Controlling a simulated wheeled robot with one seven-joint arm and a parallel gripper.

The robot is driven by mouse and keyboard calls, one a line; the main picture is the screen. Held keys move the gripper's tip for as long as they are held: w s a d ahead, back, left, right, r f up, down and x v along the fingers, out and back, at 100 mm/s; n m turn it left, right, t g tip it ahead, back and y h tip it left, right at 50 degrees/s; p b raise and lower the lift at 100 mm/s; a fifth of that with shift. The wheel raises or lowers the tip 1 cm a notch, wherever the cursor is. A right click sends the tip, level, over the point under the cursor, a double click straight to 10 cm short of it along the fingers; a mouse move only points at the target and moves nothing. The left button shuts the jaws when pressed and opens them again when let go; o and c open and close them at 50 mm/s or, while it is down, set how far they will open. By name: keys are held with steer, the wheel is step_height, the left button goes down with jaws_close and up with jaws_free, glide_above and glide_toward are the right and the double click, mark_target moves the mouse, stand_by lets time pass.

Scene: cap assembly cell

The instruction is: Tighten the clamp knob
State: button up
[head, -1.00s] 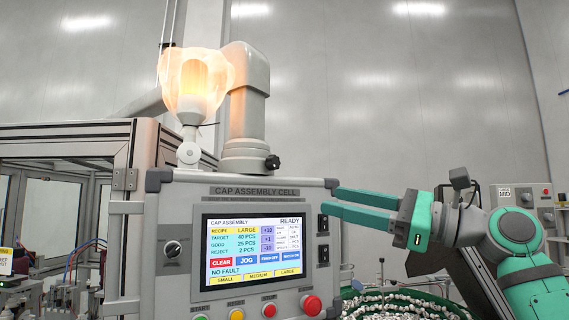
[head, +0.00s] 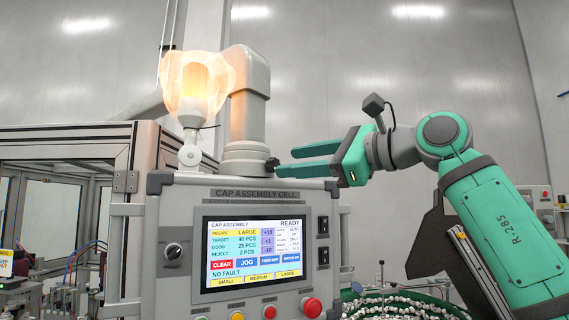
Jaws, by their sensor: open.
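The clamp knob (head: 272,164) is small and black, on the right side of the grey collar (head: 244,158) at the foot of the pipe elbow above the panel. My gripper (head: 279,173) is open, with its two green fingers pointing left.
The control panel (head: 180,210), with a lit screen (head: 252,252) and a red button (head: 312,307), lies just below my fingers. A glowing lamp (head: 195,85) stands left of the pipe elbow (head: 254,85). A green bowl of small parts (head: 400,297) is at lower right.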

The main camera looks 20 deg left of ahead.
mark_target(277, 162)
steer(key=shift+x, duration=1.9)
steer(key=shift+w+d, duration=0.15)
steer(key=shift+c, duration=0.5)
steer(key=c, duration=0.9)
steer(key=shift+c, duration=0.2)
steer(key=m, duration=0.6)
steer(key=shift+r, duration=0.1)
steer(key=m, duration=0.6)
steer(key=shift+r, duration=0.1)
steer(key=shift+m, duration=0.4)
steer(key=shift+d, duration=0.1)
